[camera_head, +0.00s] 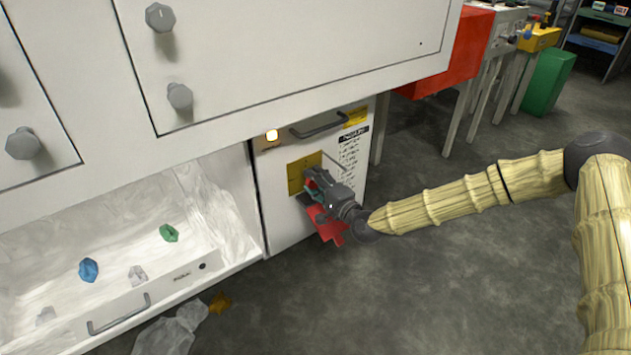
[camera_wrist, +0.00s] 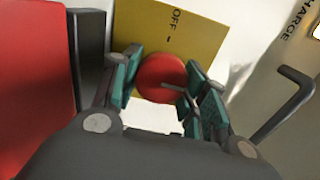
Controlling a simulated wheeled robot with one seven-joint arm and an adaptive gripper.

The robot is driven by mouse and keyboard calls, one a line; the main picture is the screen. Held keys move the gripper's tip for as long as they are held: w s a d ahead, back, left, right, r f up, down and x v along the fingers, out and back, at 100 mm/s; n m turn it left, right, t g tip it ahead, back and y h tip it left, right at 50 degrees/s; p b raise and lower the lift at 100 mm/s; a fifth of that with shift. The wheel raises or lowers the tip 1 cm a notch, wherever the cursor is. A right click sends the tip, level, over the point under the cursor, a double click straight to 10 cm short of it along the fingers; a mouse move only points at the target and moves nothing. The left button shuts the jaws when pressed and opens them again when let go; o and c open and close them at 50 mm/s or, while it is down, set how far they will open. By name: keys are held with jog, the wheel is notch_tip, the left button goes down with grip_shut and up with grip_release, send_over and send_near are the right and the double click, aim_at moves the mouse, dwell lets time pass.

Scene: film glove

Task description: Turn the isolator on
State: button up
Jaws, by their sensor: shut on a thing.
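The isolator's yellow plate (camera_head: 296,178) is on the white front panel below the cabinets; the wrist view shows it (camera_wrist: 200,30) with the word OFF. A round red knob (camera_wrist: 162,78) sits in front of the plate, between the teal finger pads. My gripper (camera_head: 312,188) is at the plate in the head view. In the wrist view my gripper (camera_wrist: 163,90) is shut on the red knob. The fingers hide part of the knob, and its switch position cannot be told.
A red piece (camera_head: 327,225) shows just below my gripper. Grey floor (camera_head: 450,270) lies clear at the right.

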jog(key=shift+w+d, duration=0.1)
jog(key=o, duration=1)
jog(key=v, duration=1.2)
